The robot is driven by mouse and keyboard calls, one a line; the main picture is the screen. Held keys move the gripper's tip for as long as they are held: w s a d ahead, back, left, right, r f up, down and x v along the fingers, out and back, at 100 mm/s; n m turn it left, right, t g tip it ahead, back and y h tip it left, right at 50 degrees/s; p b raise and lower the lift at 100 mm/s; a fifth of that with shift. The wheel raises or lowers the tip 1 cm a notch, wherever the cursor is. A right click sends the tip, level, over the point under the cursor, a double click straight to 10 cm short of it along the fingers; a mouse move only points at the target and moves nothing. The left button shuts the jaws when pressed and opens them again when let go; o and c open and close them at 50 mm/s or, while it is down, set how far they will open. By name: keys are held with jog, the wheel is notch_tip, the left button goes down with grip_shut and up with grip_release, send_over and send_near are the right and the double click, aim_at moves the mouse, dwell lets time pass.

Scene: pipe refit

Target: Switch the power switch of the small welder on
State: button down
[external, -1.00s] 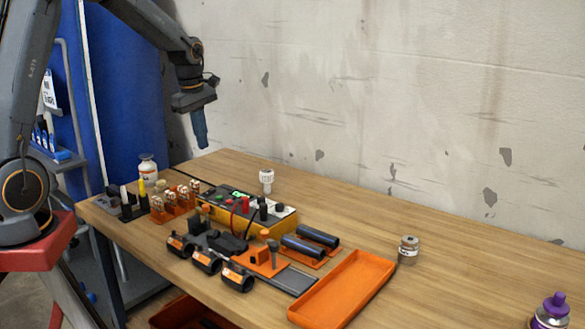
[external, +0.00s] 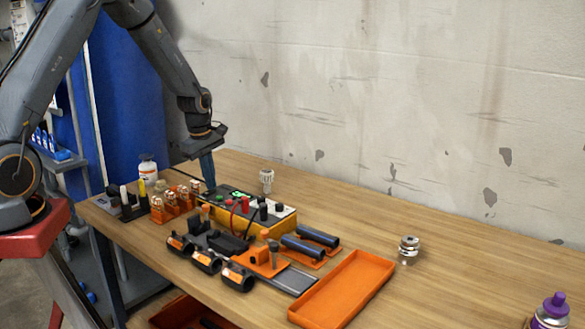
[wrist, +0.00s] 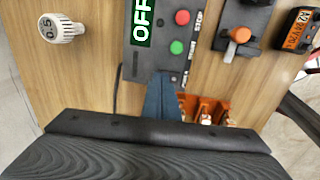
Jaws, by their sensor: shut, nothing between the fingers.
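The small welder (external: 272,221) is an orange box with a dark and pale top, at the left-middle of the bench. In the wrist view its dark panel (wrist: 162,62) shows a green display (wrist: 143,22) reading OFF, a red button (wrist: 182,17) and a green button (wrist: 176,47). My gripper (external: 210,186) is shut and empty, pointing down at the panel's left end. In the wrist view its fingertips (wrist: 161,74) lie over the panel end beside small lettering. The power switch cannot be made out; the fingers may hide it. Contact cannot be told.
A white capped cylinder (external: 266,180) stands behind the welder. Orange holders with copper-coloured parts (external: 171,205) stand close left of it. Black clamps (external: 206,261) and dark pipes (external: 303,247) lie in front.

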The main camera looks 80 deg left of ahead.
jog(key=shift+f, duration=0.1)
dwell(0.3)
jog(key=shift+w+a+f+h, duration=0.1)
jog(key=shift+w+f+h, duration=0.1)
jog(key=shift+h, duration=0.1)
jog(key=shift+s, duration=0.25)
jog(key=shift+s+d+r+p, duration=0.1)
jog(key=shift+s+d+p, duration=0.35)
jog(key=shift+d, duration=0.15)
jog(key=shift+r, duration=0.1)
jog(key=shift+r, duration=0.2)
notch_tip(320, 180, up, 13)
jog(key=s+d, duration=0.1)
jog(key=shift+s+d+r, duration=0.15)
jog(key=shift+s, duration=0.05)
